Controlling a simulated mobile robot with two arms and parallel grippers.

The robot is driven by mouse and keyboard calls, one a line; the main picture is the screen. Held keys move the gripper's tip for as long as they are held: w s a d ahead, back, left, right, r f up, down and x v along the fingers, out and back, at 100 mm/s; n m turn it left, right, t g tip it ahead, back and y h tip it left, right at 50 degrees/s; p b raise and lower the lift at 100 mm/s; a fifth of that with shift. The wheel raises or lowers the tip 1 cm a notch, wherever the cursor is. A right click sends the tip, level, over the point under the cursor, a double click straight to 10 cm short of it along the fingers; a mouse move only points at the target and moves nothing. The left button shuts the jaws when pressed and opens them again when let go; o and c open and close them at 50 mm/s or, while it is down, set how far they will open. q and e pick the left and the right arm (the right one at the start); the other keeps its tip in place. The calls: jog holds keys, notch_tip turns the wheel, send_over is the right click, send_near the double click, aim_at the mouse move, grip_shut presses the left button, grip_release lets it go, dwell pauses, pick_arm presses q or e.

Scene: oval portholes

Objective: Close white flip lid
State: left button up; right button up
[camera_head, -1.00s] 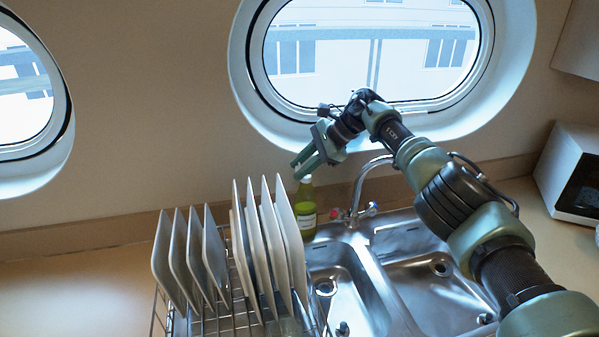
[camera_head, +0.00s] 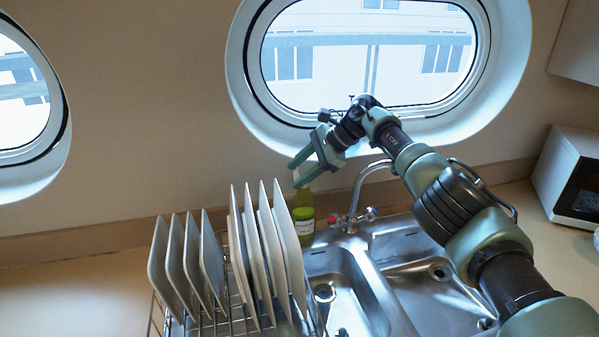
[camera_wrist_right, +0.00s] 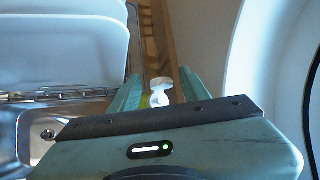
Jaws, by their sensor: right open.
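A yellow-green bottle (camera_head: 303,214) with a pale label stands behind the sink, right of the dish rack. Its white flip lid (camera_wrist_right: 160,90) shows in the right wrist view, with a raised white flap above a narrower white part. My right gripper (camera_head: 296,174) is open at the top of the bottle and partly covers the lid in the head view. In the right wrist view its two fingers (camera_wrist_right: 159,77) lie either side of the lid, with gaps visible. I cannot tell whether either finger touches it. My left gripper is not in view.
The dish rack (camera_head: 234,327) with several upright plates (camera_head: 270,240) stands left of the bottle. The faucet (camera_head: 358,190) rises close on the right, over the steel sink (camera_head: 400,243). The wall and a porthole (camera_head: 240,95) are behind. The left counter (camera_head: 70,300) is clear.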

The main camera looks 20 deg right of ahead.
jog(key=b+v, duration=0.2)
jog(key=v, duration=0.5)
jog(key=shift+d+r, duration=0.25)
